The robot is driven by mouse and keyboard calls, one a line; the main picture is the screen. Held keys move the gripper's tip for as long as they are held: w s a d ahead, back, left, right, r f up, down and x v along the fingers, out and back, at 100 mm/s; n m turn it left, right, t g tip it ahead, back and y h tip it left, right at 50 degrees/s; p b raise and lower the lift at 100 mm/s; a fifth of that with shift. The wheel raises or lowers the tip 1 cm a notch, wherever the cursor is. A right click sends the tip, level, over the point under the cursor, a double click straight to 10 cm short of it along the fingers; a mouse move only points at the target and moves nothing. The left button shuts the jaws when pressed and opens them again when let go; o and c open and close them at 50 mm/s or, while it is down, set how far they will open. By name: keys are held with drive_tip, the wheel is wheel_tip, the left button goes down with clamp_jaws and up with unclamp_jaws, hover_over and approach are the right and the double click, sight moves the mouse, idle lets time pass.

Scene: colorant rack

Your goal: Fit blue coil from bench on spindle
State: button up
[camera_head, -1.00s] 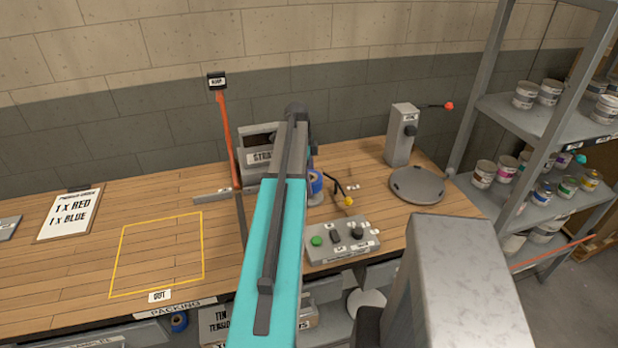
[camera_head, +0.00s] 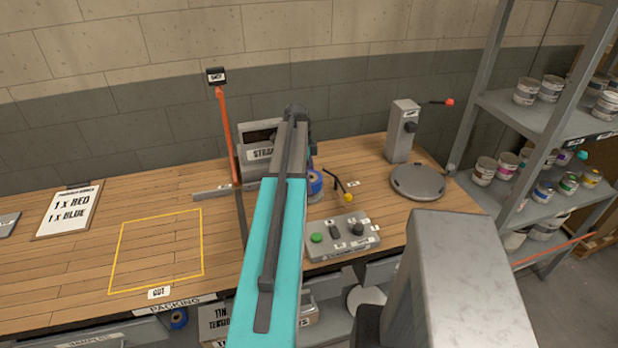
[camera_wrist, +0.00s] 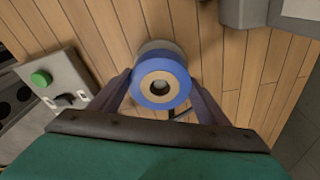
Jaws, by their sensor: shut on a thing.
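The blue coil (camera_wrist: 145,98) is a ring with a tan core and a central hole, and it fills the middle of the wrist view. My gripper (camera_wrist: 160,90) is shut on it, with one dark finger at each side. In the head view part of the blue coil (camera_head: 316,183) shows just right of my arm, which hides the rest of it and my gripper. A grey rounded edge shows behind the coil in the wrist view. I cannot tell whether it is the spindle or part of the coil, or whether the coil touches anything below.
A strapping unit (camera_head: 257,153) stands behind my arm, beside an orange post (camera_head: 229,140). A control box (camera_head: 342,238) with a green button is in front of the coil. A round grey plate (camera_head: 418,182) lies right. The yellow-outlined area (camera_head: 118,250) is empty.

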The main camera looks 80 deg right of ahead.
drive_tip(key=shift+f+b, duration=0.65)
drive_tip(key=shift+f, duration=0.8)
idle(0.4)
drive_tip(key=o, duration=1.2)
drive_tip(key=shift+r, duration=0.1)
drive_tip(key=shift+w+r+b, duration=0.35)
drive_tip(key=shift+r+b, duration=0.25)
drive_tip(key=shift+r, duration=1.65)
drive_tip(key=shift+w+r+b, duration=0.3)
drive_tip(key=shift+r+b, duration=0.25)
drive_tip(key=shift+r, duration=1.7)
drive_tip(key=shift+w+r+b, duration=0.35)
drive_tip(key=shift+r+b, duration=0.25)
drive_tip(key=shift+r, duration=1.65)
